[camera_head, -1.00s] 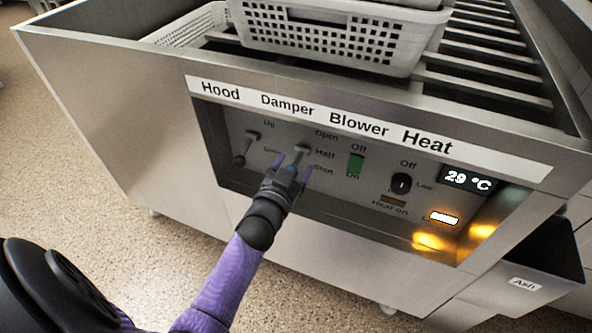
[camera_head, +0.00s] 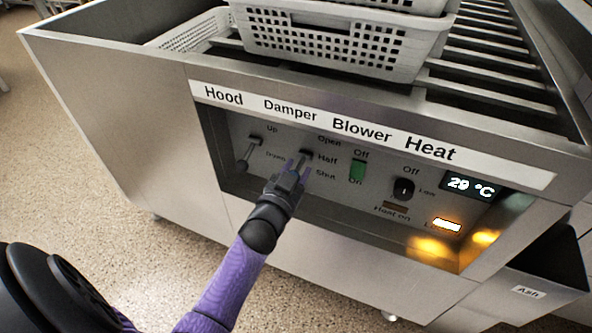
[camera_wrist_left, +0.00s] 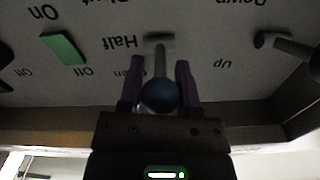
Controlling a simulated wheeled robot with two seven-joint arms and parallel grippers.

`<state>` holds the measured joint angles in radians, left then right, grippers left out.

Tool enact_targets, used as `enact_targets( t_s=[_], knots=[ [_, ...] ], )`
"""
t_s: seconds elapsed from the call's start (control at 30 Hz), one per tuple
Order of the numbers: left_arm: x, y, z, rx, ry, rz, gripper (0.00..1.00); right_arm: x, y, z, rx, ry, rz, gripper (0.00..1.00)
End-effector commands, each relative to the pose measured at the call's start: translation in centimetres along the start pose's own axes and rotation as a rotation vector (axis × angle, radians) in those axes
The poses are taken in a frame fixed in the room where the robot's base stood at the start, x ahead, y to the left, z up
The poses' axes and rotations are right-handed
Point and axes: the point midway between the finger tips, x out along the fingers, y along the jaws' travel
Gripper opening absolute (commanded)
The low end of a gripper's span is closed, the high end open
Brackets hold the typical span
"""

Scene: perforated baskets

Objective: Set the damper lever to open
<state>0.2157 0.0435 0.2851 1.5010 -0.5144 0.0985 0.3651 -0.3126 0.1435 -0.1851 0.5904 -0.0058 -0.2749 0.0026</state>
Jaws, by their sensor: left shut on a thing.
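The damper lever (camera_head: 304,156) is a short grey stick with a blue ball knob, under the Damper label on the recessed panel. The Open, Half and Shut marks run from top to bottom beside it. My left gripper (camera_head: 296,170) is shut on the lever near its knob. In the left wrist view the blue knob (camera_wrist_left: 159,96) sits between the two purple fingers (camera_wrist_left: 160,85), and the lever's base is beside the Half mark. The fingers partly hide the lever in the head view, so its exact setting is hard to tell. My right gripper is not in view.
The hood lever (camera_head: 248,152) is left of the damper lever, and the green blower switch (camera_head: 357,171) is right of it. The heat knob (camera_head: 403,188) and a 29 °C display (camera_head: 470,187) are farther right. White perforated baskets (camera_head: 340,45) stand on the rails above.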

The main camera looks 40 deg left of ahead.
Motion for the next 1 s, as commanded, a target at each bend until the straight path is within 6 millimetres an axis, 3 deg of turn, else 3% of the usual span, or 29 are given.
enact_targets(
  t_s=[1.0],
  knots=[
    [-0.05,0.04,-0.03,-0.002,-0.008,0.002,0.00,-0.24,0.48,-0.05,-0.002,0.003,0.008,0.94]
  ],
)
